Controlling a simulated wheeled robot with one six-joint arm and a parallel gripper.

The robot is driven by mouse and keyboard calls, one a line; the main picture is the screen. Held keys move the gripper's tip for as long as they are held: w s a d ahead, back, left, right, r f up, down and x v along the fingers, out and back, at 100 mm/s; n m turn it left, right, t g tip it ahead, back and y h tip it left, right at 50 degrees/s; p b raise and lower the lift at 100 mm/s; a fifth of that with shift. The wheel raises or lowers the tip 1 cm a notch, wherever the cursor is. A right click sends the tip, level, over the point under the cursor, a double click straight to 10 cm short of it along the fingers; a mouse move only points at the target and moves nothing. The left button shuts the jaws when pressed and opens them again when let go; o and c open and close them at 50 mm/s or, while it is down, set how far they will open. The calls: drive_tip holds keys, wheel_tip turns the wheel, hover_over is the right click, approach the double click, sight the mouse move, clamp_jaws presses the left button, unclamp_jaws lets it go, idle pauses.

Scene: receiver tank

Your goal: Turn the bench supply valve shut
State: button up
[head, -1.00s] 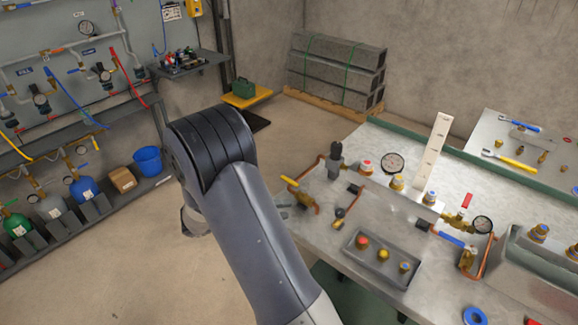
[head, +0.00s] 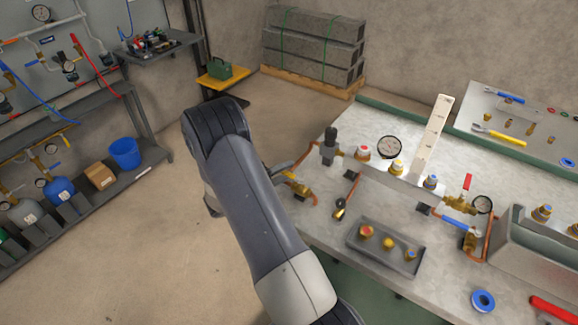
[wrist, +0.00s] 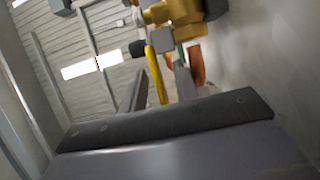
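The bench supply valve (head: 302,190) is a brass valve with a yellow lever, on copper pipe at the bench's left edge. In the wrist view its brass body (wrist: 178,12) is at the top, and its yellow lever (wrist: 156,78) points down toward me. My gripper (wrist: 160,72) is open, with one grey finger on each side of the lever. Gaps show between lever and fingers, so it is not gripped. In the head view my gripper (head: 288,168) is at the lever, mostly hidden behind my forearm.
A red-handled valve (head: 466,190) and a blue-handled valve (head: 462,226) stand further right. Open floor (head: 160,240) lies left of the bench.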

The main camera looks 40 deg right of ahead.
drive_tip(key=shift+d, duration=0.9)
drive_tip(key=shift+c, duration=0.2)
clamp_jaws()
